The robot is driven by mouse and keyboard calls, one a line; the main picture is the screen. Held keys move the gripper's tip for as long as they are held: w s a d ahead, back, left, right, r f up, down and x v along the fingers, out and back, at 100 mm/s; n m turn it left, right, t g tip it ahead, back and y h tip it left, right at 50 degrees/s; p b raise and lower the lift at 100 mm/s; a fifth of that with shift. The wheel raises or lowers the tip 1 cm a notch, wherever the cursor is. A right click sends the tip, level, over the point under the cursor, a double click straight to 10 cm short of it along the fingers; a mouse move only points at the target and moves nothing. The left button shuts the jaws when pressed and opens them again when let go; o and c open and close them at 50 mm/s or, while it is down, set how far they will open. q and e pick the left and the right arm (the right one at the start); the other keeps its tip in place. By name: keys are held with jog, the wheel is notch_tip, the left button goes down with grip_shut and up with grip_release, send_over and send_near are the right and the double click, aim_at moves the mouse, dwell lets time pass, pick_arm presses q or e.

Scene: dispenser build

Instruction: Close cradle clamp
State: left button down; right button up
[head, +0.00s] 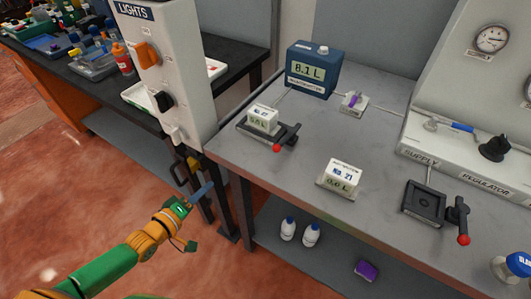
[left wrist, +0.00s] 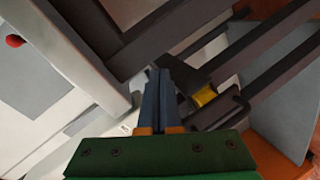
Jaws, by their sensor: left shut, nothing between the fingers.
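A black cradle clamp (head: 245,130) on the left of the grey bench bears a white display box marked No 27 (head: 263,117). Its black lever ends in a red knob (head: 277,148). A second black cradle (head: 424,203) at the front right is empty, with a lever and red knob (head: 463,240) at its right side. My left gripper (head: 207,187) is shut and empty, off the bench's left edge, below its top and apart from both clamps. In the left wrist view its blue fingers (left wrist: 160,90) are together. A red knob (left wrist: 14,41) shows there at the upper left. My right gripper is not seen.
A white box marked No 21 (head: 341,175) stands mid-bench, with a blue 8.1 L display (head: 313,71) behind. The LIGHTS panel (head: 168,80) rises just beyond my left gripper. Dark bench legs (head: 243,212) are close to it. The supply regulator (head: 480,150) is at right.

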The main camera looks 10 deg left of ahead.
aim_at(265, 158)
pick_arm(q)
jog(key=d+r+n+t+h+b, duration=0.1)
jog(key=d+r+n+h, duration=0.3)
jog(key=r, duration=0.8)
jog(key=d+h, duration=0.1)
jog(key=d, duration=0.1)
jog(key=shift+s+d+r+n+t, duration=0.25)
jog(key=shift+d+r+n+t, duration=0.05)
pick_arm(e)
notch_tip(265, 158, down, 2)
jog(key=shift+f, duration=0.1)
pick_arm(q)
jog(key=x, duration=1)
jog(key=shift+w+d+r, duration=0.15)
jog(key=shift+d+r, duration=0.05)
jog(key=d+p, duration=0.1)
jog(key=s+d+p, duration=0.1)
jog(key=d+p, duration=0.1)
jog(key=shift+s+d+r, duration=0.1)
jog(key=shift+s+r, duration=0.15)
jog(key=shift+r, duration=0.15)
jog(key=shift+s+d, duration=0.1)
jog(key=shift+d, duration=0.05)
jog(key=shift+f, duration=0.15)
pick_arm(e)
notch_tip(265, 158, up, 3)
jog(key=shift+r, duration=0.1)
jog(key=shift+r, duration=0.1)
